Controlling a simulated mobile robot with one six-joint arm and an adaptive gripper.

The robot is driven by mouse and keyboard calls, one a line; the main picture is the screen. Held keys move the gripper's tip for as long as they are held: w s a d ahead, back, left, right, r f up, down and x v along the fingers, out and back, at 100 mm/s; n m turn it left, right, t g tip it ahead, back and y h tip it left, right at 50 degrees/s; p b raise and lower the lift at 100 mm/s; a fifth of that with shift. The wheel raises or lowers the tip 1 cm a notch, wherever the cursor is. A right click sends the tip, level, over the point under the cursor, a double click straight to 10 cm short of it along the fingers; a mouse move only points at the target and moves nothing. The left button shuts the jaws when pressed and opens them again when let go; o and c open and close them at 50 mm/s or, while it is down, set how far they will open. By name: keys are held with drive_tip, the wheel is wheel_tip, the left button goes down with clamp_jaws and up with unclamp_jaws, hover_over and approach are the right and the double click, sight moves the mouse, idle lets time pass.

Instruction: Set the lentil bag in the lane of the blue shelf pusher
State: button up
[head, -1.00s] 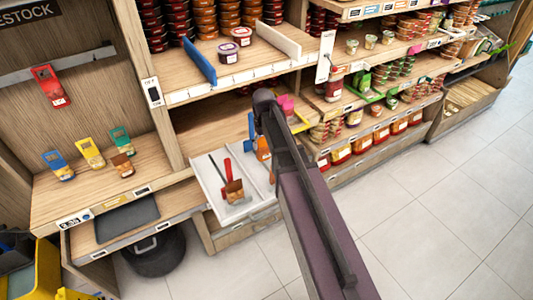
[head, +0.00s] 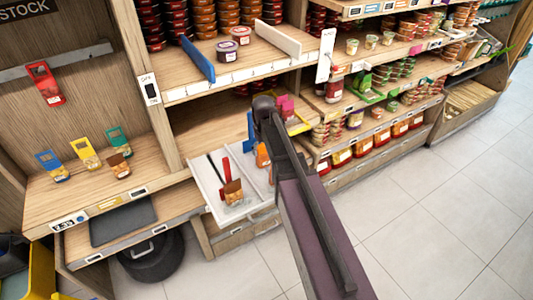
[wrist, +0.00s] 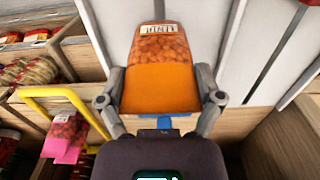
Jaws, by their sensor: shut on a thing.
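My gripper (wrist: 160,88) is shut on an orange bag (wrist: 161,68) with a see-through window of orange contents and a white label, which I take for the lentil bag. One finger presses each side. In the head view the bag (head: 262,156) shows only partly beside my arm, which hides the gripper. A blue upright piece (head: 250,130), perhaps the blue shelf pusher, stands just behind the bag. In the wrist view a bit of blue (wrist: 164,123) shows below the bag. I cannot tell whether the bag touches the white surface behind it.
A white tray (head: 207,185) with a red upright piece (head: 226,171) and a brown bag (head: 233,192) lies left of the held bag. A yellow frame (wrist: 72,93) and pink-tagged bag (wrist: 62,140) are close on the left. A blue divider (head: 197,61) stands on the shelf above.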

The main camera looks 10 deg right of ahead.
drive_tip(key=shift+f, duration=0.15)
drive_tip(key=shift+f, duration=0.15)
drive_tip(key=o, duration=1)
wheel_tip(320, 180, up, 12)
drive_tip(key=p, duration=1.2)
drive_tip(key=shift+r, duration=0.2)
drive_tip(key=shift+s, duration=0.1)
idle(0.3)
drive_tip(key=s+m, duration=0.1)
drive_tip(key=s, duration=0.4)
drive_tip(key=s+d+m, duration=0.1)
drive_tip(key=s, duration=0.5)
drive_tip(key=s+m, duration=0.1)
drive_tip(key=s, duration=0.5)
drive_tip(key=shift+s+d+m, duration=0.25)
drive_tip(key=shift+d+m, duration=0.05)
drive_tip(key=shift+d, duration=0.05)
